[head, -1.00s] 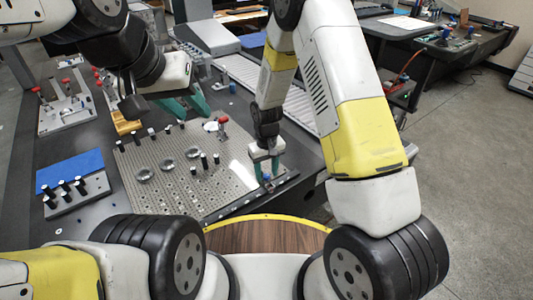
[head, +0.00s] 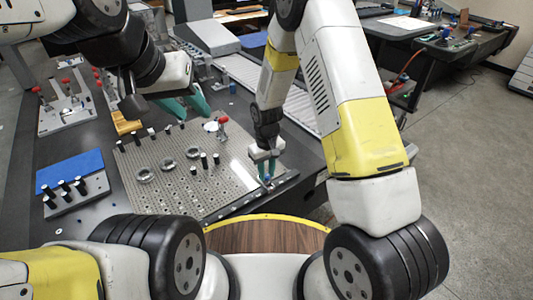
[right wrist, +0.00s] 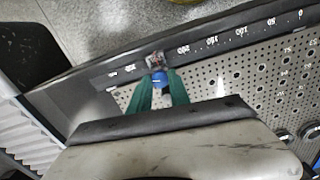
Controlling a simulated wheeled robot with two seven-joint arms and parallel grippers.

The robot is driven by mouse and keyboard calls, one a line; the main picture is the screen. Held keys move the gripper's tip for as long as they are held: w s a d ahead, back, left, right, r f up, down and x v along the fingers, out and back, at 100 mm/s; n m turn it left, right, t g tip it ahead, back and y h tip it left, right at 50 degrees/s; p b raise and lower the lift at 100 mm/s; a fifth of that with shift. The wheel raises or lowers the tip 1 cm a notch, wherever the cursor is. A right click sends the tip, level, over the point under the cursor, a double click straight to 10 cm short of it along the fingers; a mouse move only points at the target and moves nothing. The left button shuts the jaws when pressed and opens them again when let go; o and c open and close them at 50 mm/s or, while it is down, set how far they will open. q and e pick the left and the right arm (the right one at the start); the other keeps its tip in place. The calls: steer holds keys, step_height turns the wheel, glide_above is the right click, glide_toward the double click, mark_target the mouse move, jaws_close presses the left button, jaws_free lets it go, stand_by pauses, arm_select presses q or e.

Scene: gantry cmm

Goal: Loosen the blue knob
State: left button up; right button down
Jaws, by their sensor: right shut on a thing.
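The blue knob (right wrist: 158,78) is small and round and sits at the edge of the perforated plate (right wrist: 235,80), beside a printed scale. In the right wrist view it lies between the green fingertips of my right gripper (right wrist: 160,88). In the head view my right gripper (head: 266,174) points down at the plate's near right corner, shut on the knob, which the fingers mostly hide there. My left gripper (head: 190,106) is open and empty above the far left part of the plate (head: 225,180), its green fingers apart.
Metal rings (head: 167,165) and several black pins stand on the plate. A red-handled clamp (head: 222,126) stands on the far part of the plate. Fixtures with red knobs (head: 65,105) are further back left.

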mark_target(267, 175)
steer(key=n, duration=1)
steer(key=shift+n, duration=0.4)
stand_by(0.4)
steer(key=c, duration=1.2)
jaws_free()
steer(key=shift+r, duration=3.95)
